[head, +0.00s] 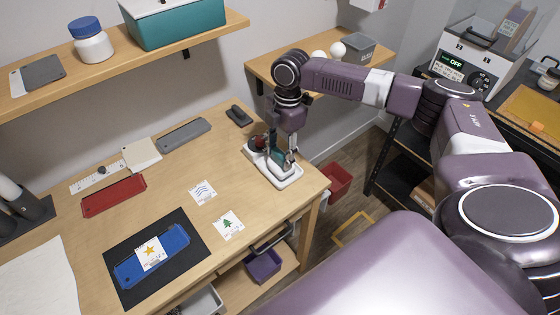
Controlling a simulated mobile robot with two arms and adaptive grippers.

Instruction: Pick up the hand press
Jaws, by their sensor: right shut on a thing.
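The hand press stands upright at the table's right end, in the head view. Its white base (286,178) is on or very near the tabletop; I cannot tell whether it is lifted. A teal body and a dark red knob (258,143) show above the base. My right gripper (283,155) reaches down from above and is shut on the press, its fingers around the upper part. The gripper and wrist hide part of the press. My left gripper is not in view.
The wooden table (180,195) holds a blue case on a black mat (192,223), a red case (114,195), cards and a grey bar (185,132). A small black object (239,116) lies behind the press. A wall shelf (262,70) is close behind my right wrist.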

